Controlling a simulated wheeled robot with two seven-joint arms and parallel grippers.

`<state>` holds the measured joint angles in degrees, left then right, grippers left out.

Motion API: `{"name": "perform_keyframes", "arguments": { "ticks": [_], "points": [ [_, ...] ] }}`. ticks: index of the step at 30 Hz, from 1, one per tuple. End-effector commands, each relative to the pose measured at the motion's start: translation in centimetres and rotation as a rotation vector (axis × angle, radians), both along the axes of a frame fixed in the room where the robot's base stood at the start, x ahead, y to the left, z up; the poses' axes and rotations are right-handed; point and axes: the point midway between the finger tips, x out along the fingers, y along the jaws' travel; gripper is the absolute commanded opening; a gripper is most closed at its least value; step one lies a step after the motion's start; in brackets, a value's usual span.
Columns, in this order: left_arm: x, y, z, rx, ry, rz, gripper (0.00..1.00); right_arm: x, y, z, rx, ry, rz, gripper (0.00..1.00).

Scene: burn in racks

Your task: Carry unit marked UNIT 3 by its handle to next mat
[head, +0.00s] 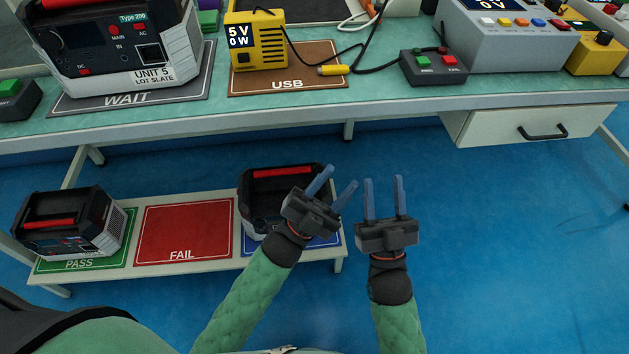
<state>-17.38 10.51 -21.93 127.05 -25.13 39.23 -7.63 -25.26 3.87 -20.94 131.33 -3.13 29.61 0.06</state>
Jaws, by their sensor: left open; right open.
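No UNIT 3 marking can be read. A black unit with a red handle (283,172) stands on a blue mat (328,241) on the low bench, partly hidden by my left gripper; any label on it or its mat is hidden. Another red-handled unit (66,222) stands on the green PASS mat (82,264), its marking too small to read. The large unit marked UNIT 5 (125,45) stands on the grey WAIT mat (130,100). My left gripper (336,178) is open and empty in front of the blue-mat unit. My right gripper (384,180) is open and empty to its right.
The red FAIL mat (185,230) is bare. On the upper table are a yellow 5V supply (262,55) on the brown USB mat (310,60), a button box (434,66) and a grey console (520,45). A drawer (525,125) hangs below. Blue floor is clear at right.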

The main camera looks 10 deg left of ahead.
Motion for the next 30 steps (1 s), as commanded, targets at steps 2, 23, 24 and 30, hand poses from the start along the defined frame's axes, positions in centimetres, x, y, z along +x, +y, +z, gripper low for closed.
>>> {"name": "perform_keyframes", "arguments": {
  "ticks": [2, 23, 24, 30],
  "points": [
    [-0.3, 1.2, 0.5, -0.157, 0.137, -0.027, 0.41, 0.0, 0.0, 0.0, 0.000, 0.000, 0.000, 0.41],
    [-0.4, 3.8, 0.2, -0.491, 0.409, -0.121, 0.41, 0.0, 0.0, 0.0, 0.001, 0.000, -0.001, 0.41],
    [-0.4, 3.8, 0.2, -0.491, 0.409, -0.121, 0.41, 0.0, 0.0, 0.0, 0.001, 0.000, -0.001, 0.41],
    [0.0, 3.8, 0.6, -0.484, 0.442, -0.110, 0.41, 0.3, -0.1, 0.3, -0.010, 0.037, -0.003, 0.41]
  ]
}}
